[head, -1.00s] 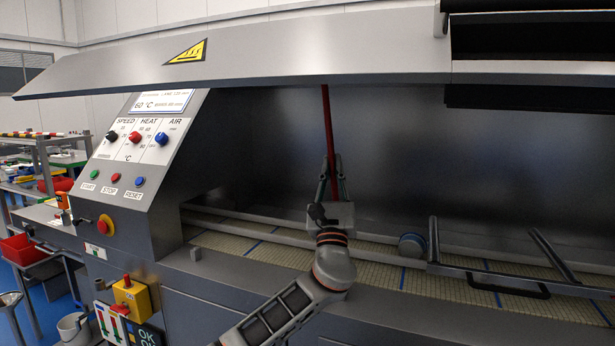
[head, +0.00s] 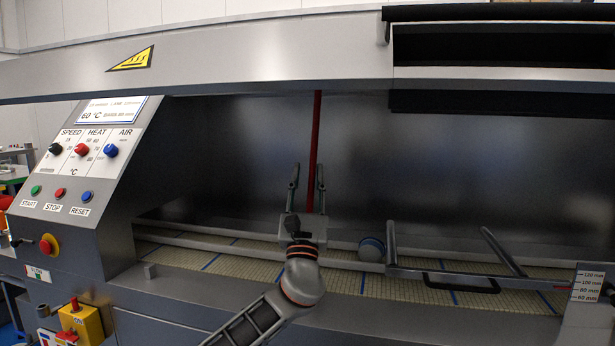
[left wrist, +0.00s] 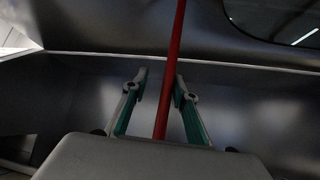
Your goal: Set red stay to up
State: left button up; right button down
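The red stay (head: 316,140) is a thin red rod inside the machine. In the head view it stands nearly upright, from the lower edge of the raised metal hood (head: 250,62) down behind my left gripper (head: 306,172). That gripper points upward, its two fingers spread, with the rod showing between them. My right gripper is not in view.
A control panel (head: 75,165) with knobs and buttons is at the left. A blue and grey round part (head: 371,249) and a metal frame with a black handle (head: 460,287) lie right of my gripper.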

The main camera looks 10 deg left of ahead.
pick_arm(q)
jog(key=shift+s, duration=0.1)
jog(key=v, duration=1.1)
jog(key=shift+s+f, duration=0.25)
jog(key=shift+f, duration=0.1)
